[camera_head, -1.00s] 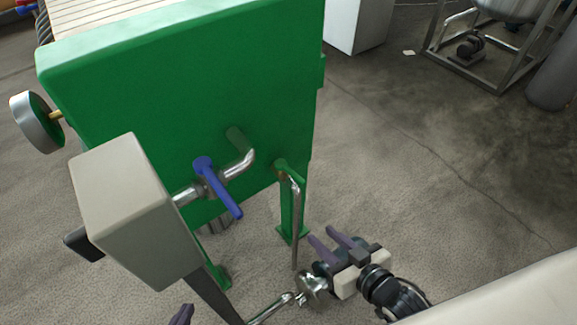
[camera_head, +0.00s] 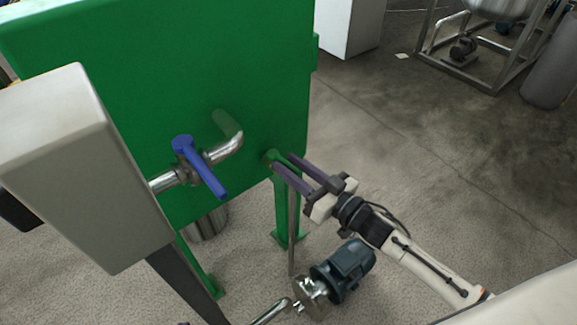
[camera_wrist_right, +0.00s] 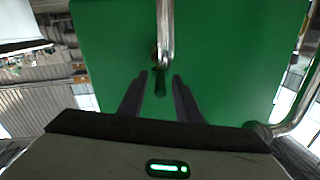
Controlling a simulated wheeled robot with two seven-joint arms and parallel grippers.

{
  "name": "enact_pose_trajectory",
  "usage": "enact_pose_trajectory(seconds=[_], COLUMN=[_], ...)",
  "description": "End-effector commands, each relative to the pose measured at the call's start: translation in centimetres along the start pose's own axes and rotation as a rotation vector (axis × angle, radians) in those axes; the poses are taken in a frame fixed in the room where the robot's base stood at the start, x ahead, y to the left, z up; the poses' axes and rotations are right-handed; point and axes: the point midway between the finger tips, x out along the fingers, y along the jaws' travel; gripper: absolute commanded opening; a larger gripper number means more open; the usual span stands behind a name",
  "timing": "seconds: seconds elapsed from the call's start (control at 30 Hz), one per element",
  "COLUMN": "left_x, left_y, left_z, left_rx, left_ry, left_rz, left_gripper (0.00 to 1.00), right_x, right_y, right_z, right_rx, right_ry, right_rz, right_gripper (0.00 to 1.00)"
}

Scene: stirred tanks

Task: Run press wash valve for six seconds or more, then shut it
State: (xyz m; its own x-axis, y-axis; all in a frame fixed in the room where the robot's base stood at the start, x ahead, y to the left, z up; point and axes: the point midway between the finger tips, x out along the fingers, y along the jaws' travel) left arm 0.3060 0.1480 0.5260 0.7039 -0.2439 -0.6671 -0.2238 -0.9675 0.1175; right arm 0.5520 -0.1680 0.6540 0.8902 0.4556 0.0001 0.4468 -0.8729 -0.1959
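A blue lever valve (camera_head: 203,170) sits on a steel pipe at the end of the green press (camera_head: 110,75), its lever slanting down to the right across the pipe. A small green lever (camera_head: 271,157) is at the top of a thin upright pipe by the press's lower right corner. I cannot tell from any label which one is the wash valve. My right gripper (camera_head: 284,163) is open, its fingertips close to the green lever. In the right wrist view the green lever (camera_wrist_right: 160,87) shows between the spread fingers (camera_wrist_right: 160,76), with no clear contact. My left gripper is out of view.
A grey box (camera_head: 75,165) on a dark post stands left of the blue valve. A pump with a dark motor (camera_head: 345,270) is on the floor below my right gripper. The floor to the right is clear up to a steel frame (camera_head: 490,72).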

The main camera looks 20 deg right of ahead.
Motion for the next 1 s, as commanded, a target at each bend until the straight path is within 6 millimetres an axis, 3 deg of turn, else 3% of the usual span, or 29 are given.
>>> enact_pose_trajectory(seconds=[0.37, 0.57, 0.83, 1.0], left_x=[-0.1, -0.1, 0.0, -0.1], left_y=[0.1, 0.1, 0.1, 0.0], left_z=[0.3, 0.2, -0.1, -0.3], left_rx=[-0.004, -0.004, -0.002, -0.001], left_ry=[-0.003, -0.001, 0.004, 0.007], left_rz=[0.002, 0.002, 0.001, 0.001], left_gripper=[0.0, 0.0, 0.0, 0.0], right_x=[0.9, 0.8, 0.7, -0.1], right_y=[-0.1, 0.0, 0.1, 1.1], right_z=[0.0, 0.0, 0.0, -0.2], right_rx=[0.0, 0.0, -0.001, -0.004], right_ry=[0.0, 0.0, -0.001, -0.005], right_rz=[0.0, 0.0, -0.001, -0.008], right_gripper=[0.31, 0.01, 0.0, 0.0])
